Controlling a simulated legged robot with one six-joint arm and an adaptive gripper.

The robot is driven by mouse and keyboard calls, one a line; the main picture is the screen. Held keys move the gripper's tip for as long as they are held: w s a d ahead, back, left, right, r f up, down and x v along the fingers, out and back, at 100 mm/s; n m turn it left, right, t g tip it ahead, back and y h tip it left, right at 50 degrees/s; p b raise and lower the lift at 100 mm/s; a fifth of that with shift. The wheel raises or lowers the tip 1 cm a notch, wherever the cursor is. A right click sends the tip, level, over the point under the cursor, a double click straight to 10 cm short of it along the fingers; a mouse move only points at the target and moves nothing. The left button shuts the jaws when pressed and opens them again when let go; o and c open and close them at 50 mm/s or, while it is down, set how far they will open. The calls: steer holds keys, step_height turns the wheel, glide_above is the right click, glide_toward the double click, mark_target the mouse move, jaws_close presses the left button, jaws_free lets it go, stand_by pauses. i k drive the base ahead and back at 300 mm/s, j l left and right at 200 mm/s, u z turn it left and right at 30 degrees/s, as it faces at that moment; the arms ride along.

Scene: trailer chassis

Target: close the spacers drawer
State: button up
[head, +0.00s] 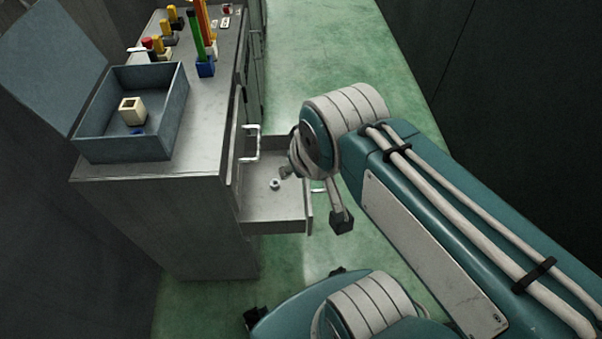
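An open drawer (262,208) sticks out to the right from the grey cabinet (205,220). A few small metal pieces (275,184) lie inside it. I see no label, so I cannot tell whether it is the spacers drawer. Part of its far side is hidden behind my arm. My gripper (341,222) hangs just right of the drawer's front panel, with a dark fingertip pointing down. I cannot tell whether it touches the drawer or handle. Its other finger is not clearly visible, and nothing shows held in it.
On the cabinet top stand an open blue-grey box (125,152) holding a cream block (132,111), and several coloured upright pieces in small blocks. A light handle (252,143) juts out above the drawer. Green floor (330,50) is clear beyond. Dark walls stand on both sides.

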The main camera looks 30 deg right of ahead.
mark_target(265, 209)
steer(key=i+l+u, duration=0.35)
steer(key=l, duration=0.2)
steer(key=l+u, duration=0.15)
steer(key=l, duration=0.15)
steer(key=k+l+u, duration=0.1)
steer(key=l+u, duration=0.15)
steer(key=l, duration=0.6)
steer(key=i+l+u, duration=0.1)
steer(key=l+u, duration=0.15)
steer(key=l, duration=0.2)
steer(key=l+u, duration=0.2)
steer(key=l, duration=0.25)
steer(key=l+u, duration=0.1)
steer(key=u, duration=0.45)
steer(key=z, duration=0.4)
steer(key=k+j+z, duration=0.1)
steer(key=j+z, duration=0.2)
steer(key=j, duration=0.3)
